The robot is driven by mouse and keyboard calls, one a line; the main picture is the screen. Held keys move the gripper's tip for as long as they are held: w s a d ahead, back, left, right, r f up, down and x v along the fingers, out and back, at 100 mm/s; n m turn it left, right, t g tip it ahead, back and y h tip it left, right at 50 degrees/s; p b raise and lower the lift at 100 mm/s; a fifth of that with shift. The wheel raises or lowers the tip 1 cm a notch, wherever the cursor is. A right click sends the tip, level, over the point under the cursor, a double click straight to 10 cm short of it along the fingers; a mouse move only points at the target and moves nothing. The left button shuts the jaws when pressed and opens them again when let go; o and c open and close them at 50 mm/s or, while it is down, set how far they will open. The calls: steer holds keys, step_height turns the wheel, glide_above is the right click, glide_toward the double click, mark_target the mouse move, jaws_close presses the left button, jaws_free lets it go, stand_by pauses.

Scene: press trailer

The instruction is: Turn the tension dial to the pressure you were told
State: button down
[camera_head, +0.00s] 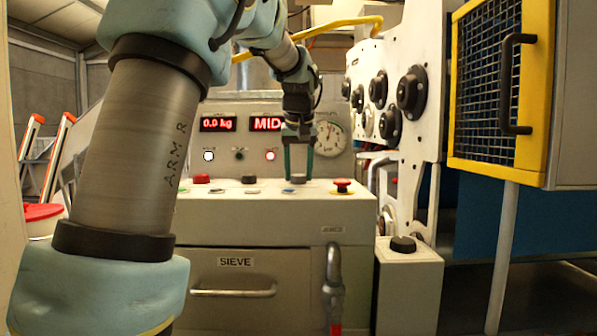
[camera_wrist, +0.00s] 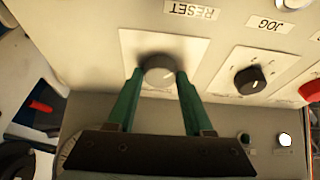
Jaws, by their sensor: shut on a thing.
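A round grey dial (camera_wrist: 158,68) with a pale pointer mark sits on a light plate in the wrist view. The mark points toward the right finger. A red display (camera_head: 267,124) on the console reads "MID". A round gauge (camera_head: 329,138) stands right of my wrist; its needle is too small to read.
A black knob (camera_wrist: 250,80) marked JOG is close to the right of the grey dial. A red emergency button (camera_head: 342,186) is right of my gripper. Another display (camera_head: 217,124) reads "0.0 kg". A white panel with black knobs (camera_head: 411,92) and a yellow-framed mesh guard (camera_head: 500,90) stand at right.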

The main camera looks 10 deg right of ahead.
steer(key=shift+r+m, duration=0.1)
steer(key=shift+m, duration=0.3)
steer(key=shift+a+m+h+p, duration=0.1)
steer(key=shift+m+h+p, duration=0.3)
steer(key=shift+m+p, duration=0.2)
steer(key=shift+w+m+g+h+p, duration=0.1)
steer(key=shift+m+g+h+p, duration=0.5)
steer(key=shift+m, duration=1.3)
steer(key=shift+c, duration=1.5)
jaws_free()
steer(key=v, duration=1)
steer(key=shift+s+a+r, duration=0.2)
steer(key=shift+s+a, duration=0.05)
steer(key=shift+s, duration=0.05)
steer(key=shift+s, duration=0.1)
